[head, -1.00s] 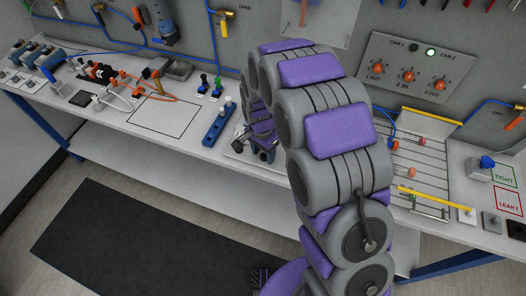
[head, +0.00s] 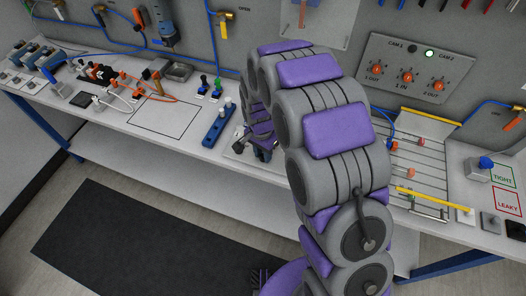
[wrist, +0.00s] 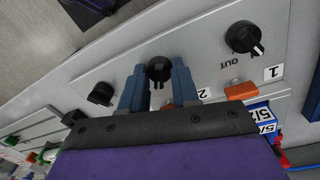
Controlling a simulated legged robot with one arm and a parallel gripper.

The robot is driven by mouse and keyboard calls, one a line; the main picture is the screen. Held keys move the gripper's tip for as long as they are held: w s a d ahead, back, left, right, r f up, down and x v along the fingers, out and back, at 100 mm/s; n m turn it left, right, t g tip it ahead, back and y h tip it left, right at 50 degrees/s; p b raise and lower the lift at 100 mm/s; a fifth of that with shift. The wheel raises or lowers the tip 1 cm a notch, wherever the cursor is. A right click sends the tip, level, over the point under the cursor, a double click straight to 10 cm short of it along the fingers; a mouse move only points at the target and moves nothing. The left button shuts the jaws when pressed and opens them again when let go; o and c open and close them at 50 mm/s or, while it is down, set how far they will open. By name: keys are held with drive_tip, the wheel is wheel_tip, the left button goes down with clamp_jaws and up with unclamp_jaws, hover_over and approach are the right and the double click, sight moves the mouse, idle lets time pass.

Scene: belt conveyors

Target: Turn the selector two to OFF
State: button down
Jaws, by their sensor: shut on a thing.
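Selector two is a black round knob (wrist: 159,70) on a grey panel (wrist: 205,50) in the wrist view, with the label "2" (wrist: 203,93) close by. My gripper (wrist: 158,72) has its two blue fingers on either side of this knob and is shut on it. The fingers and wrist hide part of the panel, and I cannot read the knob's pointer or an OFF mark. In the head view my gripper (head: 262,145) is at the bench, mostly hidden behind my arm, and the selector is not visible there.
A second black knob (wrist: 244,38) with a white pointer stands by the labels "OUT" and "1". A third black knob (wrist: 101,93) is on the other side. An orange part (wrist: 241,90) sits near label 1. A blue block (head: 219,125) lies left of my gripper on the bench.

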drive_tip(key=n+p, duration=0.4)
drive_tip(key=n, duration=0.1)
drive_tip(key=shift+a+r+n, duration=0.1)
drive_tip(key=shift+r+n, duration=0.1)
drive_tip(key=shift+n, duration=0.1)
drive_tip(key=n+p, duration=0.3)
drive_tip(key=n, duration=0.2)
drive_tip(key=shift+f+n+t, duration=0.1)
drive_tip(key=shift+n+t, duration=0.3)
drive_tip(key=c, duration=0.8)
unclamp_jaws()
drive_tip(key=shift+f, duration=0.1)
drive_tip(key=shift+c, duration=0.2)
wheel_tip(320, 180, up, 17)
drive_tip(key=a+p, duration=0.1)
drive_tip(key=shift+s+p, duration=0.2)
drive_tip(key=shift+p, duration=0.2)
